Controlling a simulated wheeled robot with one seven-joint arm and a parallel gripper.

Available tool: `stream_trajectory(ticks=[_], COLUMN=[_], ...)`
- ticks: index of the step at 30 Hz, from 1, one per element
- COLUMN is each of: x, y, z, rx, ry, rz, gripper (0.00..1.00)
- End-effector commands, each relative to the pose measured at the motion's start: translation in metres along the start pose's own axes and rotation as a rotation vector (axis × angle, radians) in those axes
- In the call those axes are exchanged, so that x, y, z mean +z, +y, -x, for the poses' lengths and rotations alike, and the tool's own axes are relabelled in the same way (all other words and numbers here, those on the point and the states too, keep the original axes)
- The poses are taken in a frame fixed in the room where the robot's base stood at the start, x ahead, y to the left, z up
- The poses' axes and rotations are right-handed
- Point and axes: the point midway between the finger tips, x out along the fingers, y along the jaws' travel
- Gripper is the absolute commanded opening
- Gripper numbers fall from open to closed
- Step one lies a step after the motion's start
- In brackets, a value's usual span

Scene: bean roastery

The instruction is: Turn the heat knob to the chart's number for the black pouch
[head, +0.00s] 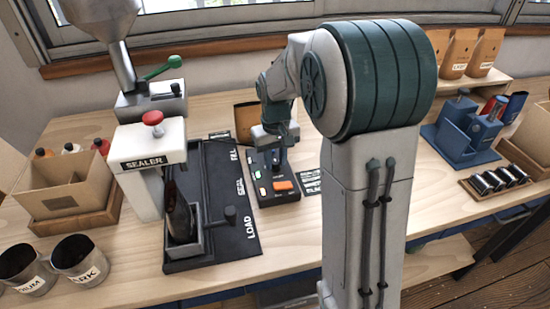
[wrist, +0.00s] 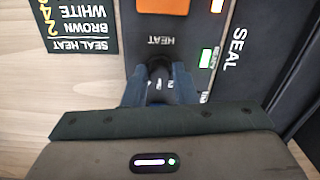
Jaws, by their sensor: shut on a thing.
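My gripper (wrist: 159,90) is shut on the dark heat knob (wrist: 159,68), one finger on each side, just below the HEAT label. In the head view my gripper (head: 275,157) reaches down to the back of the dark control box (head: 263,198); the knob is mostly hidden there. The knob's setting cannot be read. The seal heat chart (wrist: 75,22) lies beside the box, upside down in the wrist view; BROWN and WHITE rows show, and the black row is out of frame. A dark pouch (head: 178,212) stands upright in the holder (head: 184,250) at the sealer.
The sealer (head: 153,160) with its red-topped head stands left of the box. The black track board (head: 230,225) reads LOAD, SEAL and FILL. An orange button (head: 283,185) is on the box.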

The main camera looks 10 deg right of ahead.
Motion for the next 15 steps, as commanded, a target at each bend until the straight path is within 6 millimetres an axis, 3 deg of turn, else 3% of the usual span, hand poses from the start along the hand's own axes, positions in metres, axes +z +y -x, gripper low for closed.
stream_trajectory(ticks=[3,4,6,15], x=[-0.0007,-0.0007,-0.0007,-0.0004], y=[-0.0001,-0.0001,-0.0001,0.0001], z=[0.0010,0.0010,0.0010,0.0018], rx=[0.000,0.000,0.000,0.000], ry=[0.003,0.003,0.003,0.002], rz=[0.001,0.001,0.001,0.001], gripper=[0.02,0.30,0.46,0.46])
